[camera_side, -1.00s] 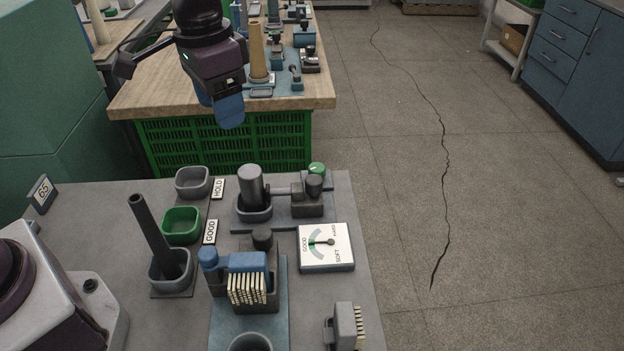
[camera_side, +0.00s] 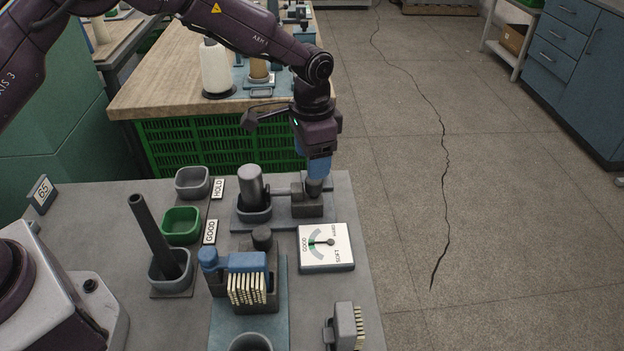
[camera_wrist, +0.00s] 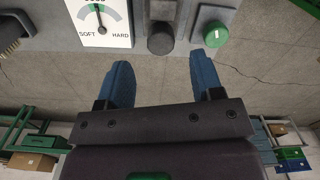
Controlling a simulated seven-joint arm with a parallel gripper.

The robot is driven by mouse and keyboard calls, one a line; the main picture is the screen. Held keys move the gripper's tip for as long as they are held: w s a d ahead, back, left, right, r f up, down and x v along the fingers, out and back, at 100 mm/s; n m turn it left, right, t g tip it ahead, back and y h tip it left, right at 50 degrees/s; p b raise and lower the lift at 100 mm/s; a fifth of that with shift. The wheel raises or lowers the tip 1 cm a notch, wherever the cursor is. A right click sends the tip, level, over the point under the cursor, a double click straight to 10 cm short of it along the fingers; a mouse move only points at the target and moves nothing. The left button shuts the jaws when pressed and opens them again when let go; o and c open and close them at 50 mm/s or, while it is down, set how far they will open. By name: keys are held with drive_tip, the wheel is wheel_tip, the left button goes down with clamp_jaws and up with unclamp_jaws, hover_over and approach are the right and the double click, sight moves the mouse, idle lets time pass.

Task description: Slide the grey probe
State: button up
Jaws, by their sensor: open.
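The grey probe assembly, a dark grey block (camera_side: 307,207) with a thin rod (camera_side: 284,191) pointing left at an upright grey cylinder (camera_side: 252,186), is at the back right of the bench in the side view. A dark round knob (camera_side: 314,186) stands on the block; it shows in the wrist view (camera_wrist: 161,39). My gripper (camera_side: 317,176) points down right over the knob, and its blue fingers hide the green button behind. In the wrist view my gripper (camera_wrist: 160,60) is open and empty, with the knob just beyond and between its fingertips. I cannot tell whether they touch it.
The green button (camera_wrist: 215,35) sits close beside the right fingertip. A dial gauge (camera_side: 326,246) marked good, soft and hard lies in front. A grey tray (camera_side: 193,182), a green tray (camera_side: 181,225) and a blue brush unit (camera_side: 248,262) stand left. Floor lies beyond the bench's right edge.

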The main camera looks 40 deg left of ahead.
sight(295, 195)
wheel_tip(295, 195, down, 6)
drive_tip(key=shift+f, duration=0.1)
drive_tip(key=shift+c, duration=0.3)
